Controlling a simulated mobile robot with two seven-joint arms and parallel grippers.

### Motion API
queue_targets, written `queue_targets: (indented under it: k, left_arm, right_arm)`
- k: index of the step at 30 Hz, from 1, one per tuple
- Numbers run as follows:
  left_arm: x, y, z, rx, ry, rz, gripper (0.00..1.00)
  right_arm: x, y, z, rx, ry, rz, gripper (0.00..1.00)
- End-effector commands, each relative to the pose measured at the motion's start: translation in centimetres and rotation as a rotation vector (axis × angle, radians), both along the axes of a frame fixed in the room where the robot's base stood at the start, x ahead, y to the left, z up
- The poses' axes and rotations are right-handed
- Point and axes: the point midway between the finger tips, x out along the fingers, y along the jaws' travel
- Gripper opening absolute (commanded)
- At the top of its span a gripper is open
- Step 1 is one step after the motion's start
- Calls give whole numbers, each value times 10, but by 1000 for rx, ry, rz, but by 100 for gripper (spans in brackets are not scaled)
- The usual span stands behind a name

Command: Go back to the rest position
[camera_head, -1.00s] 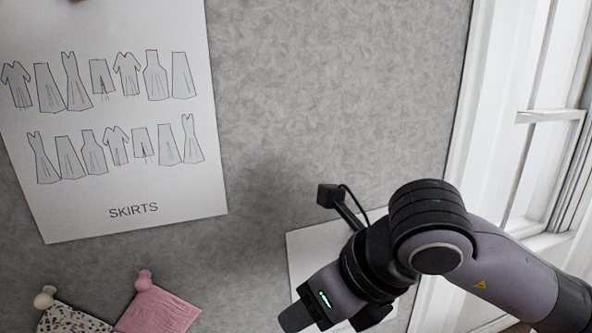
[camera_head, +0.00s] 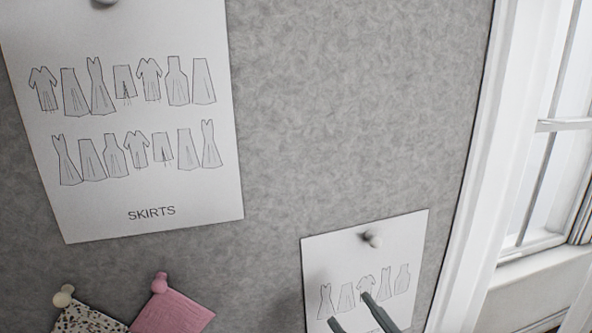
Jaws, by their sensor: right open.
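My right gripper (camera_head: 352,311) shows only by its two dark fingertips at the bottom edge of the head view. They are apart with nothing between them. They overlap the lower part of a small white sheet (camera_head: 329,254) with garment drawings on the grey wall; whether they touch it I cannot tell. The rest of my right arm is below the picture. My left gripper is not in view.
A large "SKIRTS" poster (camera_head: 150,120) hangs on the grey board (camera_head: 340,110) at left. A pink fabric swatch (camera_head: 172,310) and a speckled swatch (camera_head: 88,318) are pinned at bottom left. A white-framed window (camera_head: 535,240) stands at right. The middle wall is clear.

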Motion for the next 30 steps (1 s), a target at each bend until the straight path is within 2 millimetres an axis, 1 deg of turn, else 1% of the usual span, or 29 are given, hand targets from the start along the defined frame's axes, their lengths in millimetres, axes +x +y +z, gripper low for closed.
queue_targets:
  k: [1,2,3,4,5,6,8,9,11,12,14,15,16,17,21,24,27,30]
  left_arm:
    - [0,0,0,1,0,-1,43]
    - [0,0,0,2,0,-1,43]
    - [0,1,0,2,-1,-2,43]
    - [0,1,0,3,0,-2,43]
    - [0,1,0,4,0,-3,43]
    - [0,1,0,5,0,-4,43]
    - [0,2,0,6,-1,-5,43]
    - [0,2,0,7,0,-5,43]
    - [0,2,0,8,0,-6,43]
    - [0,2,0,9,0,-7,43]
    - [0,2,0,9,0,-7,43]
    - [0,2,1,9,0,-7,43]
    - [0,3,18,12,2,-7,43]
    - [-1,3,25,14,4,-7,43]
    - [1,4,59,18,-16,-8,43]
    - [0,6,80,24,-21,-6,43]
    - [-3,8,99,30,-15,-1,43]
    - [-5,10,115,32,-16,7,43]
  right_arm:
    - [1,-16,-34,34,140,-61,50]
    - [1,-26,-54,52,223,-98,50]
    - [-2,-38,-81,72,333,-143,50]
    - [-7,-47,-102,86,416,-175,50]
    - [-12,-55,-122,99,494,-204,50]
    - [-22,-64,-148,112,597,-240,50]
    - [-39,-76,-183,127,739,-283,50]
    - [-52,-83,-204,137,830,-309,50]
    - [-74,-91,-233,149,956,-340,50]
    - [-90,-96,-251,154,1037,-357,50]
    - [-116,-102,-276,163,1157,-381,50]
    - [-132,-105,-287,168,1229,-392,50]
    - [-125,-104,-264,168,1200,-388,50]
    - [-124,-105,-256,166,1194,-387,50]
    - [-125,-107,-229,159,1188,-394,50]
    - [-126,-109,-207,155,1182,-399,50]
    - [-127,-111,-185,151,1178,-404,50]
    - [-128,-113,-169,146,1175,-409,50]
